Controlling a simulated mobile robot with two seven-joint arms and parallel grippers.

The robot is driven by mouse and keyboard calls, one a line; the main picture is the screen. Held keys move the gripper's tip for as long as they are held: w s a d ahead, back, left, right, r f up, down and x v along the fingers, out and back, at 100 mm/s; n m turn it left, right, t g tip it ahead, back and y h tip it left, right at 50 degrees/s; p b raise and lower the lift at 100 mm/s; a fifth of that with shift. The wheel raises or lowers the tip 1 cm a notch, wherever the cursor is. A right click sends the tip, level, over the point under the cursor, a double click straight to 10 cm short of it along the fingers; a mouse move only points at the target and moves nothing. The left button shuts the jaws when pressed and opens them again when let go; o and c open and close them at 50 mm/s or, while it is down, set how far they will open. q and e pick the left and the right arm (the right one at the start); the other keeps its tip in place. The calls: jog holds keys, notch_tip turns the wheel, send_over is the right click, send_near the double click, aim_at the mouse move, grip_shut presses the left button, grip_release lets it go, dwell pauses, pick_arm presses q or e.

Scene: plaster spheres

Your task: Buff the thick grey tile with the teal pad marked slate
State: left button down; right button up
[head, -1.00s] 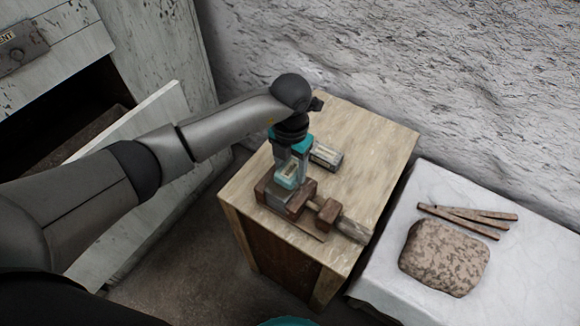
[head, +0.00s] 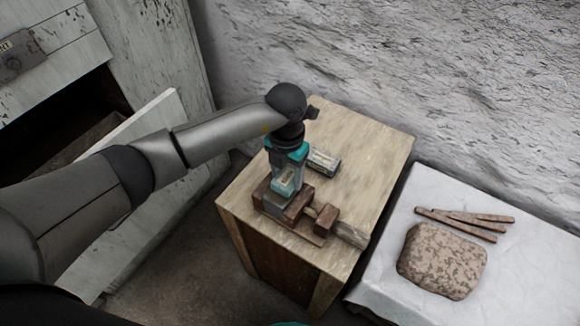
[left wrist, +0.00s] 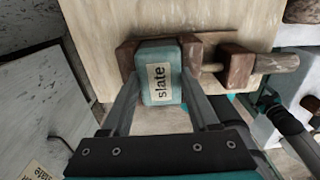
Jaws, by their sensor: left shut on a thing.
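My left gripper (head: 286,178) is shut on the teal pad (head: 284,185), above the wooden vise on the table. The pad also shows in the left wrist view (left wrist: 154,62), where its label reads "slate". The thick grey tile (head: 277,208) sits between the brown jaws of the vise (head: 298,205). The pad is right over the tile and seems to rest on its top; I cannot tell whether they touch. In the left wrist view the pad hides the tile.
A grey block with a pale label (head: 324,160) lies behind the vise on the wooden table (head: 365,150). The vise handle (head: 348,233) points to the right. A speckled stone (head: 442,262) and several brown sticks (head: 465,220) lie on a white-covered surface (head: 400,285).

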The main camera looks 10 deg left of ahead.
pick_arm(q)
jog(key=shift+s+a+f+p, duration=0.1)
jog(key=shift+s+a+p, duration=0.1)
jog(key=shift+s+p, duration=0.25)
jog(key=shift+s+a+p, duration=0.15)
jog(key=shift+s+p, duration=0.15)
jog(key=shift+s, duration=0.25)
jog(key=shift+w+d+f+b, duration=0.15)
jog(key=shift+w+b, duration=0.15)
jog(key=shift+b, duration=0.2)
jog(key=shift+w+d+b, duration=0.3)
jog(key=shift+w+b, duration=0.35)
jog(key=shift+w, duration=0.25)
jog(key=shift+w+d+b, duration=0.3)
jog(key=shift+w+b, duration=0.3)
jog(key=shift+w, duration=0.25)
jog(key=shift+s+a+r+p, duration=0.3)
jog(key=shift+s+r+p, duration=0.15)
jog(key=shift+s+p, duration=0.5)
jog(key=shift+s+a+f+p, duration=0.1)
jog(key=shift+s+a+p, duration=0.15)
jog(key=shift+s+p, duration=0.3)
jog(key=shift+s+a+f+p, duration=0.1)
jog(key=shift+s+a+p, duration=0.1)
jog(key=shift+s+p, duration=0.25)
